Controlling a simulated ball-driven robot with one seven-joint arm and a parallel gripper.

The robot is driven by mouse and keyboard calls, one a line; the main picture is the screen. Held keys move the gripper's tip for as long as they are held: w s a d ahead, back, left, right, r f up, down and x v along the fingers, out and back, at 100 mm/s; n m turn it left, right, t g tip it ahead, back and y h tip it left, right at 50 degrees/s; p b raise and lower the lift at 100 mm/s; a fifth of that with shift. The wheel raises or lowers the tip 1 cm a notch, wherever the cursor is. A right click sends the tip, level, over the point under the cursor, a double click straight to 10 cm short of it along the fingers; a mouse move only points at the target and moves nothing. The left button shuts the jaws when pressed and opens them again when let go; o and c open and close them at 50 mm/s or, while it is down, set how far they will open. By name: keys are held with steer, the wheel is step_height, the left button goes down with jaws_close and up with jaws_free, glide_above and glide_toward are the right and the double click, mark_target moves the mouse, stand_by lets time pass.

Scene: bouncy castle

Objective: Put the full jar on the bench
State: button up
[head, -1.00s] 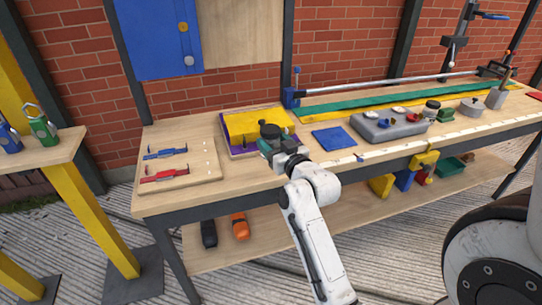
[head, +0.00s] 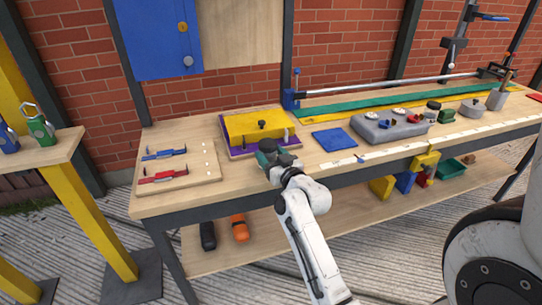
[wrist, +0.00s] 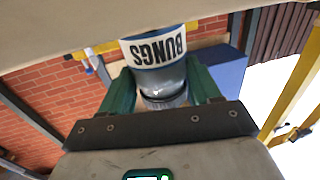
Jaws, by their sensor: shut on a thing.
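My gripper (head: 266,160) is low over the front left of the wooden bench (head: 232,178), in front of the yellow block. In the wrist view its green fingers (wrist: 160,88) are shut on a jar (wrist: 155,50) with a white label reading BUNGS, which appears upside down there. The bench's pale top fills the upper edge of that view, close to the jar's label end. I cannot tell if the jar touches the bench. In the head view I cannot make the jar out apart from the gripper. How full it is does not show clearly.
A yellow block on a purple base (head: 240,151) stands just behind my gripper. A tool board (head: 200,176) with blue and red tools lies to the left. A blue mat (head: 333,139) and a grey case (head: 390,131) lie to the right. Bare bench shows between them.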

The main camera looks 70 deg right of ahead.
steer(key=o, duration=1.2)
steer(key=b+v, duration=0.1)
steer(key=v, duration=1.1)
steer(key=w+a+f+n+g+y, duration=0.25)
steer(key=a+f+y, duration=0.3)
steer(key=a, duration=0.35)
steer(key=w+a+f+n+g+y, duration=0.1)
steer(key=a+f+n+g+y, duration=0.2)
steer(key=a+f, duration=0.5)
steer(key=s+a+f+g, duration=0.1)
steer(key=s+a+g, duration=0.1)
steer(key=s+a, duration=0.1)
steer(key=s+a+f+n+g+y, duration=0.1)
steer(key=s+a+f+g, duration=0.1)
steer(key=s+a+g, duration=0.1)
steer(key=s+a+f+g+y, duration=0.1)
steer(key=s+a+g, duration=0.1)
steer(key=s+a, duration=0.3)
steer(key=shift+s+f+n+g, duration=0.2)
steer(key=shift+f+n+g, duration=0.15)
